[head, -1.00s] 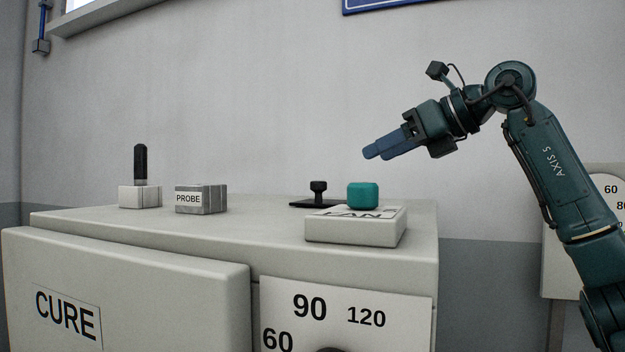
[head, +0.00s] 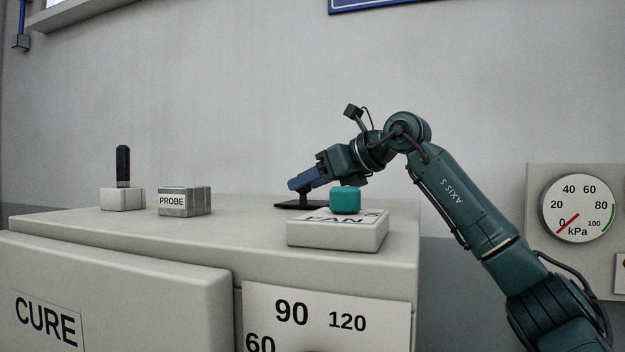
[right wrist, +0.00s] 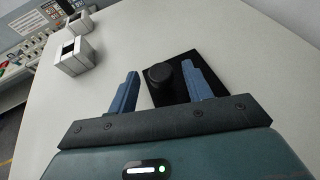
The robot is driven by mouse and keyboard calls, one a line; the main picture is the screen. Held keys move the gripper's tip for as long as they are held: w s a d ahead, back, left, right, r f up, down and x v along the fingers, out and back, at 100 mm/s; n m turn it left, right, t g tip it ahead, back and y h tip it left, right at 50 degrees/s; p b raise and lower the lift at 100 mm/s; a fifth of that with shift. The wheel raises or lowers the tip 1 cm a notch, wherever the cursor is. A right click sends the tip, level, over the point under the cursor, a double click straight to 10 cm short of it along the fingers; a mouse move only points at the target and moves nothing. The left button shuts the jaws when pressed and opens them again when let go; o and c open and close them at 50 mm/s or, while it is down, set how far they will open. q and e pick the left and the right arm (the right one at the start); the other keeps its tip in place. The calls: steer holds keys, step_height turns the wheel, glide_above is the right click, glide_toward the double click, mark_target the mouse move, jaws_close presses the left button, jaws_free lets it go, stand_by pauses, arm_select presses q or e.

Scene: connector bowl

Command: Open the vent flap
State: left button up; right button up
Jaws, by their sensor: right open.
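The vent flap (head: 318,206) is a flat black plate with a black knob on the cabinet's top, behind the FAN block; my right gripper mostly hides its knob in the head view. In the right wrist view the plate (right wrist: 205,68) and round knob (right wrist: 158,74) lie between and beyond my fingers. My right gripper (head: 298,184) is open, its blue fingers at the flap. In the right wrist view the fingers (right wrist: 158,82) stand either side of the knob, which is nearer the right one. I cannot tell if they touch it. My left gripper is not in view.
A teal button (head: 345,200) on the FAN block (head: 345,234) stands just in front of the flap. A PROBE block (head: 184,201) and a black lever on a white base (head: 122,198) stand further left. A pressure gauge (head: 577,208) is at right. The cabinet top between is clear.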

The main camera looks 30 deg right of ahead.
jaws_close()
stand_by(0.5)
